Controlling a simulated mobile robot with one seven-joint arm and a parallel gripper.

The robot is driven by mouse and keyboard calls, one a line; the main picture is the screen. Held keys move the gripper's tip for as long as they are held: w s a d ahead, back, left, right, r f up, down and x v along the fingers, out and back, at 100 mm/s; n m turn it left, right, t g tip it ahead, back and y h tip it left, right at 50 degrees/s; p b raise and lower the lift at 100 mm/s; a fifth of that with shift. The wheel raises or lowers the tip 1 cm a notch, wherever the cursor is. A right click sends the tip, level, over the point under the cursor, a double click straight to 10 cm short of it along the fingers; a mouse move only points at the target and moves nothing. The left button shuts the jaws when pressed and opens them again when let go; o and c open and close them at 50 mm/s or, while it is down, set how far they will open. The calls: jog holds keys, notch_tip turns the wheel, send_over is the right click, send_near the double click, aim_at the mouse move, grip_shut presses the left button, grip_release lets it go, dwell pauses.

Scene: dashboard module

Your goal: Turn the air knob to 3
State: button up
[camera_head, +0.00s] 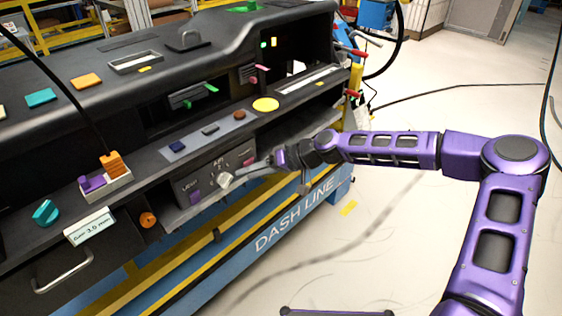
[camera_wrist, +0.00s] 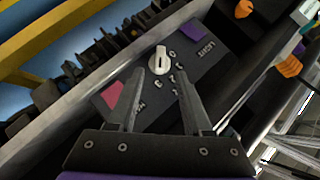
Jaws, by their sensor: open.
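The air knob (camera_head: 225,180) is a small pale knob on the dark control panel (camera_head: 186,184) in the dashboard's lower front. In the wrist view the white air knob (camera_wrist: 160,61) stands out from the panel with printed characters beside it. Which number it points at is too small to tell. My gripper (camera_head: 238,176) reaches in from the right, its tips close to the knob. In the wrist view my gripper (camera_wrist: 159,76) is open, its two fingers apart, with the knob just past and between the tips. I cannot tell whether they touch it.
A purple button (camera_head: 195,197) by the LIGHT label and a pink button (camera_head: 249,161) flank the knob. An orange knob (camera_head: 148,220) sits lower left. The dashboard ledge overhangs the panel. Open floor lies to the right.

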jog(key=v, duration=1.1)
